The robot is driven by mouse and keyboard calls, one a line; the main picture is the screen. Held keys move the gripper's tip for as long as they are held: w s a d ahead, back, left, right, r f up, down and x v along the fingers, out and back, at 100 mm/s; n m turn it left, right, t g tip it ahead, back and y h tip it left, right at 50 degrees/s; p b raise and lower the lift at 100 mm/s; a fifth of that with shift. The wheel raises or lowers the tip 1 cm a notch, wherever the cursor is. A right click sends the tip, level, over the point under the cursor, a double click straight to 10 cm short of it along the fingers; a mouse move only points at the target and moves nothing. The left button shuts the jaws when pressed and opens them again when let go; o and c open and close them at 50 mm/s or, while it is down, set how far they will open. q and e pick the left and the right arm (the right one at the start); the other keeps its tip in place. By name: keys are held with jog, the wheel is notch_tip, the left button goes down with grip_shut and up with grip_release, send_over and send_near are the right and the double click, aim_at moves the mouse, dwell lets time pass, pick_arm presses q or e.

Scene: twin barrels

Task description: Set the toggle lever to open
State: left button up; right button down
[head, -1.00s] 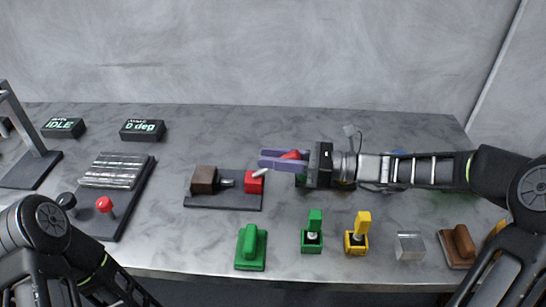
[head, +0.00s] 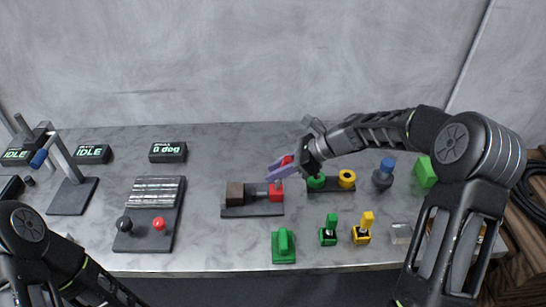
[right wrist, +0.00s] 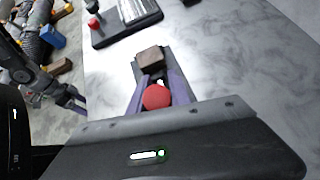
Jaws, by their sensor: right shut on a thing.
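The toggle lever has a red knob (head: 287,160) above a red block (head: 277,193), on a dark base plate (head: 252,211) with a brown block (head: 235,193). The lever looks close to upright, and its stem is mostly hidden by the fingers. My right gripper (head: 281,168) is shut on the red knob, its purple fingers on either side. In the right wrist view the knob (right wrist: 156,96) sits between the fingers, with the brown block (right wrist: 150,57) beyond. My left gripper (right wrist: 72,98) seems to show at the left there, too small to read its jaws.
A green and yellow button plate (head: 331,187) stands right of the lever. A green handled block (head: 284,246) and green (head: 328,232) and yellow (head: 363,229) pieces stand in front. A plate with black and red knobs (head: 158,215) is left. Displays read IDLE (head: 93,154) and 0 deg (head: 168,152).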

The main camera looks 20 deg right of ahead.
jog(key=shift+w+a+r+g+h+p, duration=0.1)
jog(key=shift+a+r+g+h+p, duration=0.05)
jog(key=shift+a+h+p, duration=0.4)
jog(key=shift+w+a+r+g+h+p, duration=0.15)
jog(key=shift+a+h+p, duration=0.2)
jog(key=shift+p, duration=0.3)
jog(key=shift+a+f+h+p, duration=0.15)
jog(key=shift+f+h+p, duration=0.15)
jog(key=shift+h+p, duration=0.15)
jog(key=c, duration=1.2)
grip_release()
jog(key=shift+f, duration=0.1)
